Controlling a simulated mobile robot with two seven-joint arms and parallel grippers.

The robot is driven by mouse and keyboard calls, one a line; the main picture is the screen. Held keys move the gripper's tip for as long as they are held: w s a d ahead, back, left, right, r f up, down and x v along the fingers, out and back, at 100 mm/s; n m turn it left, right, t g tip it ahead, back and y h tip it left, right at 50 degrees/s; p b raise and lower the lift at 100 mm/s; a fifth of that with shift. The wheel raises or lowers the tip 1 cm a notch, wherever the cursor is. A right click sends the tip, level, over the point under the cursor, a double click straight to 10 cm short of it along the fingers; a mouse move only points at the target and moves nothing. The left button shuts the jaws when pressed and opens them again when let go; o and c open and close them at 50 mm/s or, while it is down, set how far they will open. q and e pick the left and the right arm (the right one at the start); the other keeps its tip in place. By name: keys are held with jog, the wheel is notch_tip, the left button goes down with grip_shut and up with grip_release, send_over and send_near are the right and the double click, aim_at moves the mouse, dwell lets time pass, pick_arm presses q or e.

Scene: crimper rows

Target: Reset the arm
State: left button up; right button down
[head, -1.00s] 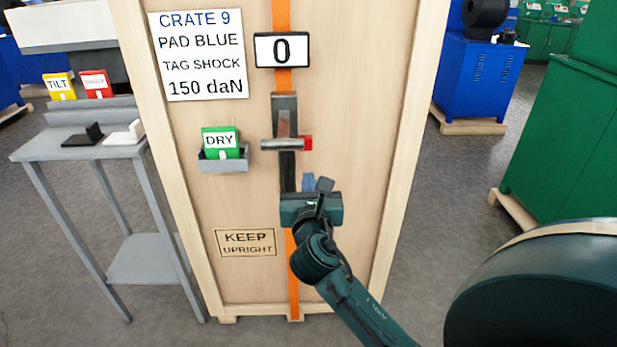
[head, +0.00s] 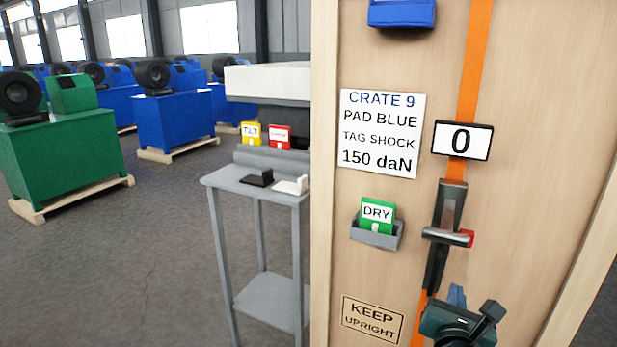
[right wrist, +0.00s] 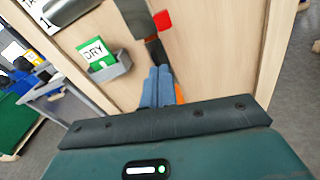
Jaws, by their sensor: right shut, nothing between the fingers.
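My right gripper (head: 457,297) is at the lower right of the head view, in front of the crate (head: 400,230). Its blue-grey fingers also show in the right wrist view (right wrist: 158,87); they are shut and empty. They point up along the orange strap (head: 478,60), below the crimper-like tool (head: 447,225) with its red-tipped bar. The gap between fingertips and tool is hard to judge. My left gripper is in neither view now.
The crate bears a label (head: 380,134), a display reading 0 (head: 462,141), a green DRY tag (head: 376,216) in a grey holder and a blue block (head: 402,13).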

jog(key=s+a+f+m+g+y+p, duration=0.1)
jog(key=s+a+f+m+y, duration=0.25)
jog(key=f+m, duration=0.2)
jog(key=s+a+f+m+g+y, duration=0.1)
jog(key=s+a+f+m+y, duration=0.3)
jog(key=f, duration=0.3)
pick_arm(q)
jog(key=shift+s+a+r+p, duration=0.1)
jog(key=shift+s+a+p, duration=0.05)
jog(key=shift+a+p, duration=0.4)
pick_arm(e)
jog(key=s+a+f+m+g+y, duration=0.1)
jog(key=s+a+f+m+y, duration=0.1)
jog(key=s+m, duration=0.4)
jog(key=s+a+f+m+g+y, duration=0.1)
jog(key=s+a+f+m, duration=0.4)
jog(key=m, duration=0.5)
jog(key=shift+s+a+f+g+y, duration=0.25)
jog(key=shift+s+a+y, duration=0.2)
jog(key=shift+s+a, duration=0.5)
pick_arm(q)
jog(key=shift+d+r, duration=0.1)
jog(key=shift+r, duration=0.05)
pick_arm(e)
jog(key=shift+w+a, duration=0.15)
